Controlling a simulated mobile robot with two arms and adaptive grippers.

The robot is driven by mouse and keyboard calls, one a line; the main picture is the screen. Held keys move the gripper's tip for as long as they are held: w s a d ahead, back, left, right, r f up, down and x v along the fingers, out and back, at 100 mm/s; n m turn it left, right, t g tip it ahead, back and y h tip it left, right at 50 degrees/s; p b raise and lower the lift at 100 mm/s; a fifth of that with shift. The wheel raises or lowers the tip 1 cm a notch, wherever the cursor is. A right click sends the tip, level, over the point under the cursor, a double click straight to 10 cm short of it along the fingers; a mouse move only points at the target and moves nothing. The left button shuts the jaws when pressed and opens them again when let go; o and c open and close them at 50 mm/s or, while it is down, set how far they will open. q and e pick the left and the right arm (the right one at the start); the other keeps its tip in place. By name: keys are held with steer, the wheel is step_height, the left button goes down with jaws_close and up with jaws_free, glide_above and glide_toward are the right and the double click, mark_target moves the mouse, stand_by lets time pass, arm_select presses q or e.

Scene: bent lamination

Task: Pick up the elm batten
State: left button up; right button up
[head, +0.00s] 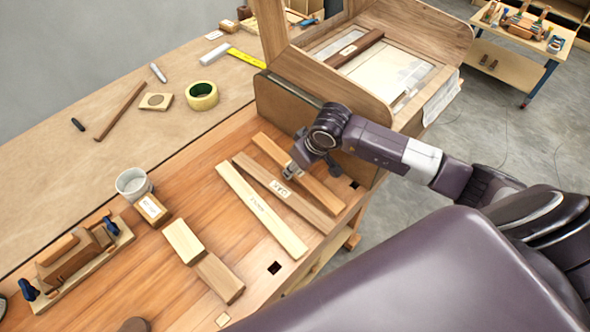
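Three battens lie side by side, slanting across the wooden bench: a pale batten (260,210), a brown batten (310,211) with a white label, and an orange-brown batten (323,193). The labels are too small to read surely, so I cannot tell which is elm. A dark batten (355,48) with a label lies on the wooden frame at the back. My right gripper (291,173) is low over the brown and orange-brown battens. Whether it touches either, or how far its fingers are apart, is unclear. My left gripper is out of view.
The wooden frame (430,30) stands close behind my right gripper. A white cup (133,183), wood blocks (184,241), a yellow tape roll (202,95) and a hand plane (75,262) are on the left. The bench between the tape roll and the battens is clear.

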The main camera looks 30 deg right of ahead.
steer(key=c, duration=0.8)
jaws_close()
steer(key=shift+r, duration=0.15)
